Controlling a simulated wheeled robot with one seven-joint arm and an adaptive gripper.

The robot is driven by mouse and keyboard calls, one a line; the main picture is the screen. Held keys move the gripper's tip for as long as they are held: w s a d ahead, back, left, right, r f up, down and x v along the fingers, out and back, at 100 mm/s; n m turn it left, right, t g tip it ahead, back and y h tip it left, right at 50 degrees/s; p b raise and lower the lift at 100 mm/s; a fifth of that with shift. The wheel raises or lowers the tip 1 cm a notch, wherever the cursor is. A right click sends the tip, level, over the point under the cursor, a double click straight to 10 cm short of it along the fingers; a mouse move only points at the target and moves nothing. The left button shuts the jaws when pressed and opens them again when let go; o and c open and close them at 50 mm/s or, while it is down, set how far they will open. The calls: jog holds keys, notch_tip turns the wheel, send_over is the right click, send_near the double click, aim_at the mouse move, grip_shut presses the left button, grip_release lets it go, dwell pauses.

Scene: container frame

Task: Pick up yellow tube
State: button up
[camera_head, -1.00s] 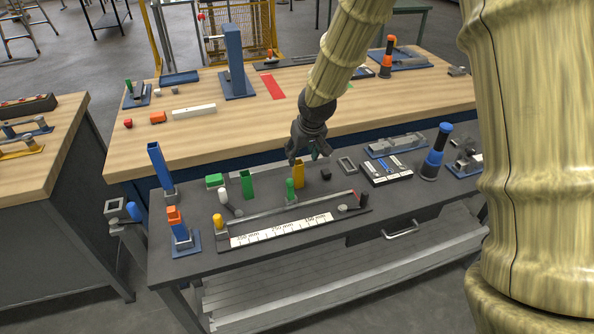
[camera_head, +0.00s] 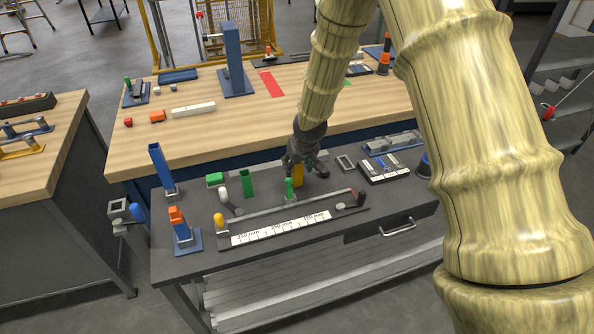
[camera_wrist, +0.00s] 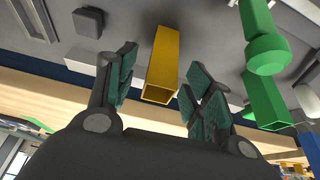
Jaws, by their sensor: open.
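The yellow tube (camera_head: 298,174) is a square, hollow tube standing upright on the grey bench, partly hidden by my gripper in the head view. In the wrist view the yellow tube (camera_wrist: 163,62) shows its open end towards the camera, between my two fingers. My gripper (camera_head: 303,164) is above and around the upper part of the tube. In the wrist view my gripper (camera_wrist: 158,92) is open, with teal finger pads on both sides and visible gaps to the tube.
A green peg (camera_head: 290,190) stands close in front, and a green tube (camera_head: 247,184) stands to the left. A long ruler fixture (camera_head: 290,225) lies along the bench front. A small grey frame (camera_head: 345,162) and a blue-handled tray (camera_head: 384,168) lie to the right.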

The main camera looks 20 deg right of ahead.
jog(key=shift+x, duration=0.9)
jog(key=c, duration=1.1)
jog(key=shift+r, duration=0.15)
